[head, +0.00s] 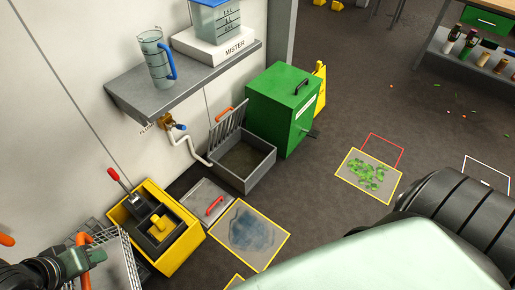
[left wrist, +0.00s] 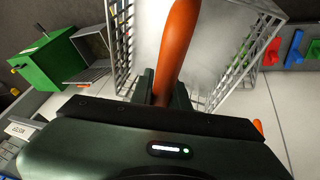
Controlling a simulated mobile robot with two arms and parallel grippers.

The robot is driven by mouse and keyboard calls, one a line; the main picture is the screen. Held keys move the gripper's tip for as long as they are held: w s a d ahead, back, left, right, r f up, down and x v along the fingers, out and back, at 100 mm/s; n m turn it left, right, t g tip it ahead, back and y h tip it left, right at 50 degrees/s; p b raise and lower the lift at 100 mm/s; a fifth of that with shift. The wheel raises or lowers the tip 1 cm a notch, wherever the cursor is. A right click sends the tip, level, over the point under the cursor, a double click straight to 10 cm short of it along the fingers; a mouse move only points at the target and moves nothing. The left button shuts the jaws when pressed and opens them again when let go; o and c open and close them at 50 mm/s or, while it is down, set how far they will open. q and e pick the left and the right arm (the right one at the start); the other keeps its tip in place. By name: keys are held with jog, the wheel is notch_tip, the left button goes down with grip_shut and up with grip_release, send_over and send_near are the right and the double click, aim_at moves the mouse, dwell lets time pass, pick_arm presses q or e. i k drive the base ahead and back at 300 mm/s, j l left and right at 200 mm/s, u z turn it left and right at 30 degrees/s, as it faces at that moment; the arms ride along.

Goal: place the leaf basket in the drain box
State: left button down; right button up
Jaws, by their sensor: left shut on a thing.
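The leaf basket, a pale wire basket (head: 121,262) with an orange handle, is at the lower left of the head view, partly cut off by the frame. My left gripper (head: 92,256) is shut on its orange handle; the wire basket (left wrist: 262,40) fills much of the left wrist view beyond the jaws. The drain box (head: 243,165), a grey box by the wall with its grated lid raised, stands to the right of the basket, apart from it. It also shows in the left wrist view (left wrist: 96,72). My right gripper is not in view.
A yellow mop bucket (head: 183,252) and a flat grey panel with a red handle (head: 214,206) lie between basket and drain box. A green cabinet (head: 285,108) stands beside the drain box. A wall shelf (head: 140,95) with a jug overhangs. Leaves lie on a floor mat (head: 350,178).

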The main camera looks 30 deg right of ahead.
aim_at(240, 166)
jog(key=i+l, duration=0.1)
jog(key=l, duration=0.3)
jog(key=i+l+z, duration=0.1)
jog(key=l, duration=0.35)
jog(key=i+l, duration=0.15)
jog(key=l, duration=0.25)
jog(key=i+l+z, duration=0.1)
jog(key=l, duration=0.3)
jog(key=i+l, duration=0.2)
jog(key=l, duration=0.25)
jog(key=i+l+z, duration=0.1)
jog(key=l, duration=0.3)
jog(key=i+l, duration=0.2)
jog(key=l, duration=0.15)
